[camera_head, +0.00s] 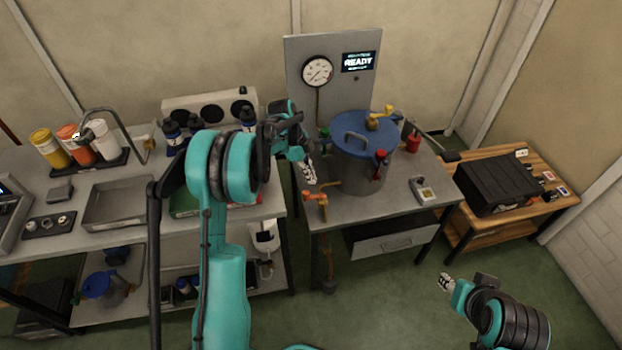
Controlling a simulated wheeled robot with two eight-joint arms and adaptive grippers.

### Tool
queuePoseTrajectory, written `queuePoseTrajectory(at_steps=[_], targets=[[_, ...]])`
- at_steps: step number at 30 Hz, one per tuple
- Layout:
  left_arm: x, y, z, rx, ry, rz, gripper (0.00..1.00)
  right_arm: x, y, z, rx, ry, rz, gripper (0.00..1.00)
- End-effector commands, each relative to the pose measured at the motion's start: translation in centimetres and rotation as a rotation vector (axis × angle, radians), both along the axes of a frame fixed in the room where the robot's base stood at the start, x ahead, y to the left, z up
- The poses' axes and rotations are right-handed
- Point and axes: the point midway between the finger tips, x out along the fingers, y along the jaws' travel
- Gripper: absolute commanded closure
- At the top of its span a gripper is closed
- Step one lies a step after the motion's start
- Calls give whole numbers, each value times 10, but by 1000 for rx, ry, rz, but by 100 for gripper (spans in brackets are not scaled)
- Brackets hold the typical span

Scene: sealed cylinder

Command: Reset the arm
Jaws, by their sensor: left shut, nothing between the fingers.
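My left arm rises from the bottom of the head view and bends over the gap between the two grey tables. My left gripper (309,174) is shut and empty, pointing down just left of the blue-lidded cylinder (364,150). It looks apart from the cylinder. My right gripper (445,283) is low at the lower right, over the green floor and away from the tables. Its fingers are too small to tell whether they are open or shut.
A gauge panel (345,100) with a READY display (359,62) stands behind the cylinder. An orange clamp (316,200) and a small device (424,190) are on the same table. A black case (495,184) lies on the wooden table. A metal tray (119,206) sits left.

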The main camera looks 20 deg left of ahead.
Motion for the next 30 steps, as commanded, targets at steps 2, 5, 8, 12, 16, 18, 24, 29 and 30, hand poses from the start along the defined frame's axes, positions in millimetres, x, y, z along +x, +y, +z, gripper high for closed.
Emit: queuePoseTrajectory(at_steps=[2, 5, 8, 12, 16, 18, 24, 29, 30], targets=[[0, 0, 0, 0, 0, 0, 100, 0, 0, 0, 0, 0, 0, 60], [0, 0, 0, 0, 0, 0, 100, 0, 0, 0, 0, 0, 0, 60], [0, 0, 0, 0, 0, 0, 100, 0, 0, 0, 0, 0, 0, 60], [-1, -1, 2, 2, 0, 5, 100, 0, 0, 0, 0, 0, 0, 60], [-10, -8, 21, 21, 1, 75, 100, 0, 0, 0, 0, 0, 0, 60], [-20, -15, 40, 39, -2, 153, 100, 0, 0, 0, 0, 0, 0, 60], [-67, -38, 100, 87, -27, 461, 100, 0, 0, 0, 0, 0, 0, 60], [-113, -54, 132, 90, -66, 710, 100, 0, 0, 0, 0, 0, 0, 60], [-126, -57, 138, 84, -78, 772, 100, 0, 0, 0, 0, 0, 0, 60]])
